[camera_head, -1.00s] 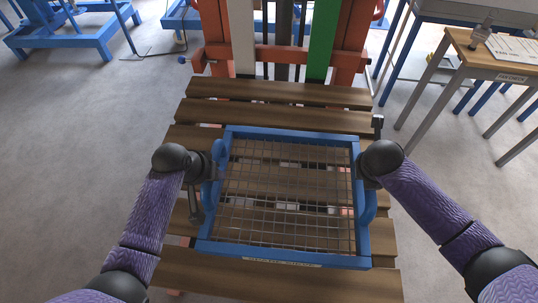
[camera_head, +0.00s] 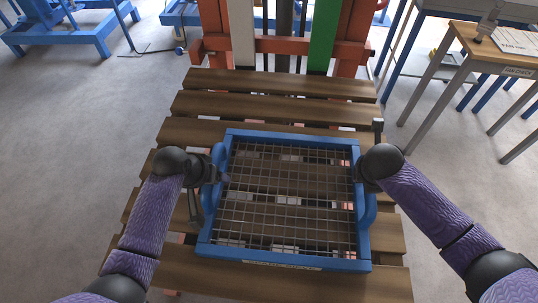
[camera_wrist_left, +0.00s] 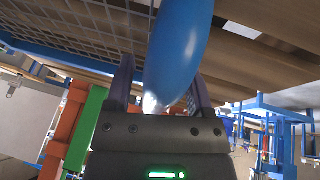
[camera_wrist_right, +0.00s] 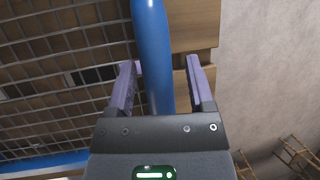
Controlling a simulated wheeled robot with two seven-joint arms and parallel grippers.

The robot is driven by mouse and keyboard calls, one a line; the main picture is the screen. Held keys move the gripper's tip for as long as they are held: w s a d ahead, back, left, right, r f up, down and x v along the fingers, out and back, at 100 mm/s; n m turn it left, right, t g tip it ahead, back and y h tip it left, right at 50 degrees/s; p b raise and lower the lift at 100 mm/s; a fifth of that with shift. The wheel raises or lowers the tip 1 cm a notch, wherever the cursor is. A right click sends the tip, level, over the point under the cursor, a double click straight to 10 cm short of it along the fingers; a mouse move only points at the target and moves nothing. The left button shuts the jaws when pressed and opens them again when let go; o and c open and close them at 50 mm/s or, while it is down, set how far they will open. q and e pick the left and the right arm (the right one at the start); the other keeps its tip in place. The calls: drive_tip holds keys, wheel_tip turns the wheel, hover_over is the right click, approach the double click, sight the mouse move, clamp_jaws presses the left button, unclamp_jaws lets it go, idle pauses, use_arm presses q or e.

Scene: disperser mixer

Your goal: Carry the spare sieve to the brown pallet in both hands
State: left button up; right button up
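The spare sieve (camera_head: 246,263) is a blue rectangular frame with a wire mesh and a looped blue handle on each side. In the head view it is over the slats of the brown pallet (camera_head: 276,84), roughly level; the gap beneath is hard to judge. My left gripper (camera_head: 217,178) is at the left handle, and the left wrist view shows its fingers around that handle (camera_wrist_left: 180,45). My right gripper (camera_head: 364,182) is at the right handle; the right wrist view shows its fingers either side of that handle (camera_wrist_right: 152,50).
An orange frame (camera_head: 352,35) with white and green uprights stands behind the pallet. A wooden-topped table (camera_head: 480,55) with a paper and a small item is at right. Blue stands (camera_head: 75,40) are at the far left. The grey floor beside the pallet is clear.

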drive_tip(key=shift+a+r, duration=0.1)
drive_tip(key=shift+r, duration=0.1)
use_arm(q)
drive_tip(key=v, duration=1.2)
use_arm(e)
drive_tip(key=v, duration=1.1)
drive_tip(key=shift+s+r, duration=0.2)
drive_tip(key=shift+r, duration=0.05)
use_arm(q)
drive_tip(key=shift+a, duration=0.1)
use_arm(e)
drive_tip(key=shift+a, duration=0.1)
